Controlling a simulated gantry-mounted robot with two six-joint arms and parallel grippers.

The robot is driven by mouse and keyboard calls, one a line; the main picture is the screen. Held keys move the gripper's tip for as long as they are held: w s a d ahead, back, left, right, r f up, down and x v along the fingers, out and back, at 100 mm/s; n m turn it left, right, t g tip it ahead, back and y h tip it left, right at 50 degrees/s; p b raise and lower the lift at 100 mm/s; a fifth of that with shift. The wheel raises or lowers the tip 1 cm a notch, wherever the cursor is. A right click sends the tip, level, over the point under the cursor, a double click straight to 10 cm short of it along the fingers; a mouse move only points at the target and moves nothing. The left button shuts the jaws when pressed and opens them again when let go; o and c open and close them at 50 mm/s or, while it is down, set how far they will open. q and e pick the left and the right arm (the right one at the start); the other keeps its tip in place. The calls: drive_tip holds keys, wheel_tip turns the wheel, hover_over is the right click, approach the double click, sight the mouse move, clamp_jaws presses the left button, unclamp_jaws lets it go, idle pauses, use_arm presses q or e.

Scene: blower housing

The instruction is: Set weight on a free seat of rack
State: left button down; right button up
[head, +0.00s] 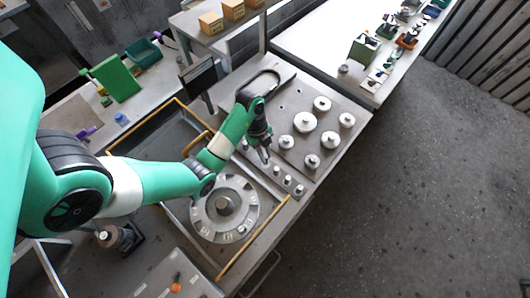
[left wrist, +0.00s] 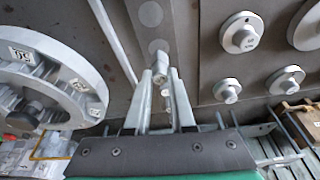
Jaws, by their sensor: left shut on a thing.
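My left gripper (head: 265,158) is low over the narrow rack strip (head: 258,161) on the bench. In the left wrist view its fingertips (left wrist: 164,82) are shut on a small silvery weight (left wrist: 173,74), partly hidden between the fingers. The rack also shows there, with round pale seats (left wrist: 151,14) and (left wrist: 158,46) standing empty beyond the held weight. In the head view small weights (head: 276,170), (head: 288,181) and (head: 300,190) stand along the near part of the rack. I cannot tell whether the held weight touches the rack. My right gripper is not in view.
Several larger round weights (head: 305,122) stand on the plate right of the rack. A round numbered wheel (head: 240,226) lies left of it, beside a yellow rail (head: 254,237). A dark screen (head: 198,77) stands behind. Another table (head: 315,42) holds small items.

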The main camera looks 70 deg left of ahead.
use_arm(q)
drive_tip(key=shift+f, duration=0.25)
idle(0.4)
drive_tip(key=shift+f+b, duration=0.35)
drive_tip(key=shift+b, duration=0.25)
drive_tip(key=shift+f, duration=0.15)
drive_tip(key=shift+f+b, duration=0.4)
drive_tip(key=shift+b, duration=0.1)
drive_tip(key=c, duration=0.7)
unclamp_jaws()
drive_tip(key=shift+r, duration=0.1)
